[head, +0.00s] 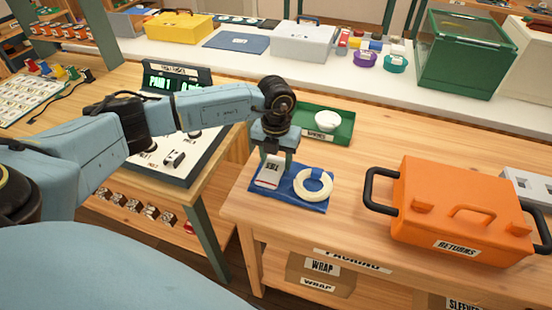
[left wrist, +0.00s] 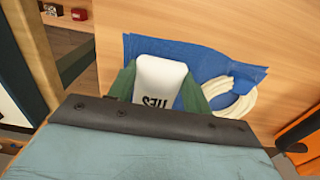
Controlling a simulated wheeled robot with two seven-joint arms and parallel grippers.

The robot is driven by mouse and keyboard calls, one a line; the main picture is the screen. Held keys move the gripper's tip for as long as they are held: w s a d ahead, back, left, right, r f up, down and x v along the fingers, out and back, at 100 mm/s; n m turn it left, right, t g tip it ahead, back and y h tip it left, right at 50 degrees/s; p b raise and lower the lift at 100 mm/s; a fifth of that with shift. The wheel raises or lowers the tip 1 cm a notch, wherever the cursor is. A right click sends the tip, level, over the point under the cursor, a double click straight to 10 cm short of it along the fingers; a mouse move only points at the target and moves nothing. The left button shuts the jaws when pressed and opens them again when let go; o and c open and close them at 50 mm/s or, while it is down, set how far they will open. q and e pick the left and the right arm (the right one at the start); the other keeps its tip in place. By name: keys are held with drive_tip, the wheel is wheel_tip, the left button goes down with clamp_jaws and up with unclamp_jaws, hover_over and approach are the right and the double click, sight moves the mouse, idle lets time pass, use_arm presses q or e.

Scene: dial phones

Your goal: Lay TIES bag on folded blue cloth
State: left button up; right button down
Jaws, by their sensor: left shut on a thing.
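The white TIES bag (head: 269,173) is between the fingers of my left gripper (head: 275,163), over the left part of the folded blue cloth (head: 305,201). In the left wrist view the bag (left wrist: 158,82) shows its TIES lettering, with the green fingers (left wrist: 160,88) on both sides of it and the blue cloth (left wrist: 190,50) behind. I cannot tell whether the bag touches the cloth. A cream ring-shaped coil (head: 313,184) lies on the right part of the cloth, just right of the bag. My right gripper is not in view.
A green tray (head: 341,127) with a white roll (head: 327,121) is behind the cloth. An orange RETURNS case (head: 456,212) with black handles stands to the right. The wooden table's front edge (head: 270,225) is close to the cloth. Bare wood lies between cloth and case.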

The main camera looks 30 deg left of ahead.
use_arm(q)
drive_tip(key=shift+r, duration=0.1)
drive_tip(key=shift+f+b, duration=0.35)
drive_tip(key=shift+f, duration=0.3)
drive_tip(key=o, duration=1)
drive_tip(key=shift+o, duration=0.3)
drive_tip(key=shift+s, duration=0.1)
drive_tip(key=shift+f, duration=0.1)
